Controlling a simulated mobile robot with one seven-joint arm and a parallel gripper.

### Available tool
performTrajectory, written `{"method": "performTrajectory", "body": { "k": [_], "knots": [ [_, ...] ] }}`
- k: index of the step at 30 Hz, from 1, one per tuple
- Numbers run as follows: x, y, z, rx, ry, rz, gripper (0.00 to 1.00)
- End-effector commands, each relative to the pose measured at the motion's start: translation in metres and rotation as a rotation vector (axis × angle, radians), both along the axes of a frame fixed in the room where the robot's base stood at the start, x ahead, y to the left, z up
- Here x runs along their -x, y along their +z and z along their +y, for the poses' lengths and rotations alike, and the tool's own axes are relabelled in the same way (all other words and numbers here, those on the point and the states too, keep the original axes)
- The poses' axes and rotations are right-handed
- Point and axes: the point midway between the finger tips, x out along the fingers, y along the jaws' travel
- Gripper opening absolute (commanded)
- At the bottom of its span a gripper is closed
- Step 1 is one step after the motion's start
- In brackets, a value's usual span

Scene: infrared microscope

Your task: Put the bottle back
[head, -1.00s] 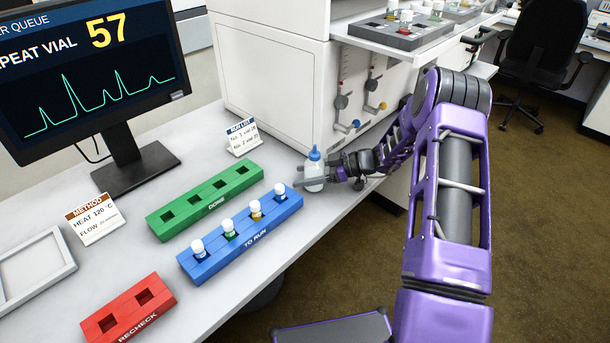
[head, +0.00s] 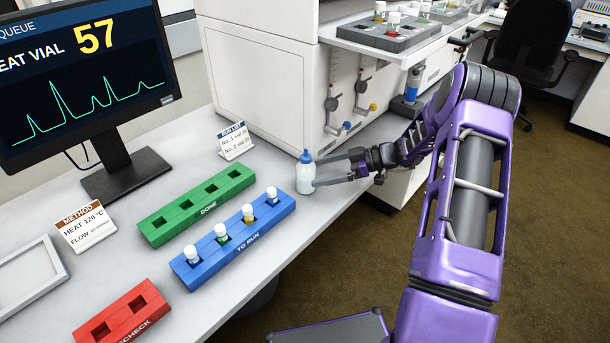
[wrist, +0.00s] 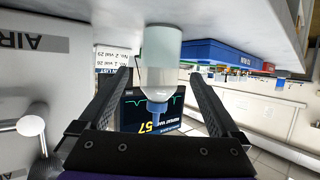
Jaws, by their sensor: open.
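The bottle (head: 305,177) is translucent white with a blue nozzle cap and stands upright on the bench, right of the racks. It also shows upside down in the wrist view (wrist: 160,62). My gripper (head: 322,168) is open beside the bottle, its fingers reaching toward it from the right. In the wrist view my gripper (wrist: 157,85) has one finger on each side of the bottle, with gaps showing. Whether a finger touches the bottle cannot be told.
A blue rack (head: 196,277) with several capped vials, an empty green rack (head: 160,235) and an empty red rack (head: 98,329) are left of the bottle. A white instrument cabinet (head: 260,90) stands behind. A run list card (head: 235,140) stands near it. The bench front edge is close.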

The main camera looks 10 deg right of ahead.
Motion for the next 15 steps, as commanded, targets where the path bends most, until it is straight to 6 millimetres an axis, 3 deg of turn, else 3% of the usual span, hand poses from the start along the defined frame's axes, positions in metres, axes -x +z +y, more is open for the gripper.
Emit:
{"method": "performTrajectory", "body": {
  "k": [6, 15],
  "knots": [
    [0.009, 0.013, -0.029, 0.000, -0.002, -0.001, 0.99],
    [0.012, 0.016, -0.036, 0.000, 0.001, 0.000, 0.99]
  ]
}}
